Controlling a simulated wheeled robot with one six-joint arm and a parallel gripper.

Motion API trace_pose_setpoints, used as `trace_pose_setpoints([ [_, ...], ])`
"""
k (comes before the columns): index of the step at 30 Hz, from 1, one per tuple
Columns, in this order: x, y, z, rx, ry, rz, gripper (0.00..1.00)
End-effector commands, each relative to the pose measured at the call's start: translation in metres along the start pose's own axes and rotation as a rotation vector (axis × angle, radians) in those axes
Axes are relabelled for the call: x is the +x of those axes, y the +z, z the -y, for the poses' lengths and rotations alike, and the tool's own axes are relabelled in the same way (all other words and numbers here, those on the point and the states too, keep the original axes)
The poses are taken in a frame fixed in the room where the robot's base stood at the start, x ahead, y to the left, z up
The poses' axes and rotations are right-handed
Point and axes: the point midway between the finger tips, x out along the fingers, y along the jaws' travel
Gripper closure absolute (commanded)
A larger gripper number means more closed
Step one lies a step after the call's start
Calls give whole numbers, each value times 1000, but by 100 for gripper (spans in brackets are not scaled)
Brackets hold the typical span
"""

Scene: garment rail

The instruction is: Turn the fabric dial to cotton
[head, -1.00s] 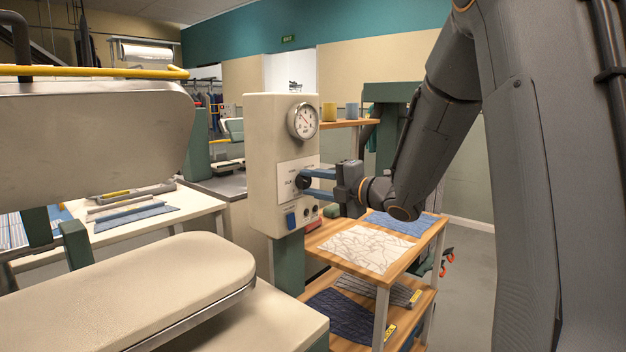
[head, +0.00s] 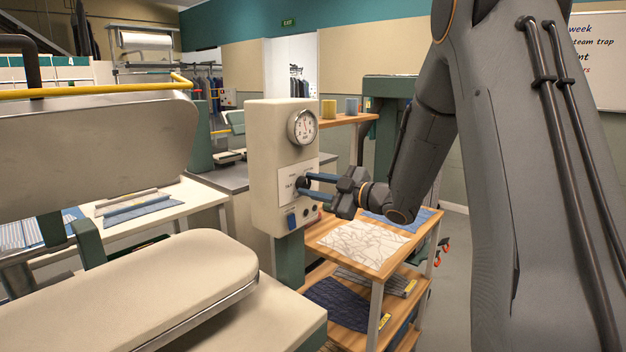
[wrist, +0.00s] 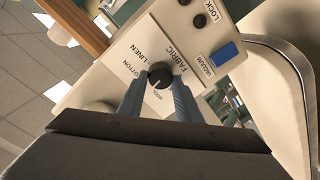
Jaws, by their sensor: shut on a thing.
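The fabric dial (wrist: 160,75) is a small round black knob on a pale control panel (wrist: 142,48). The panel carries the words FABRIC, COTTON and LINEN, and a partly covered word below the dial. In the head view the dial (head: 303,183) is small and dark, partly behind the fingertips. My gripper (wrist: 158,80) has its two blue-grey fingers on either side of the dial, shut on it. A small pale mark shows on the knob's lower part; I cannot tell for sure which word it points at.
A pressure gauge (head: 302,127) sits above the panel on the cream control box (head: 266,150). A blue vacuum switch (wrist: 224,54) and black lock knobs (wrist: 199,20) are near the dial. A wooden cart (head: 372,282) with folded cloth stands below; the press board (head: 150,280) is at left.

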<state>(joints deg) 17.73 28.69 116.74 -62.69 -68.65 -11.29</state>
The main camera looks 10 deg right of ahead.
Motion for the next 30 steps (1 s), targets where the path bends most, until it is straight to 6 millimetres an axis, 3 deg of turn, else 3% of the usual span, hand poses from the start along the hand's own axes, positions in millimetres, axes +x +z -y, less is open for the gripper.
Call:
trace_pose_setpoints([
  [15, -1, 1, -2, 453, -7, -28, 91],
  [30, 0, 3, -2, 650, -10, -42, 91],
])
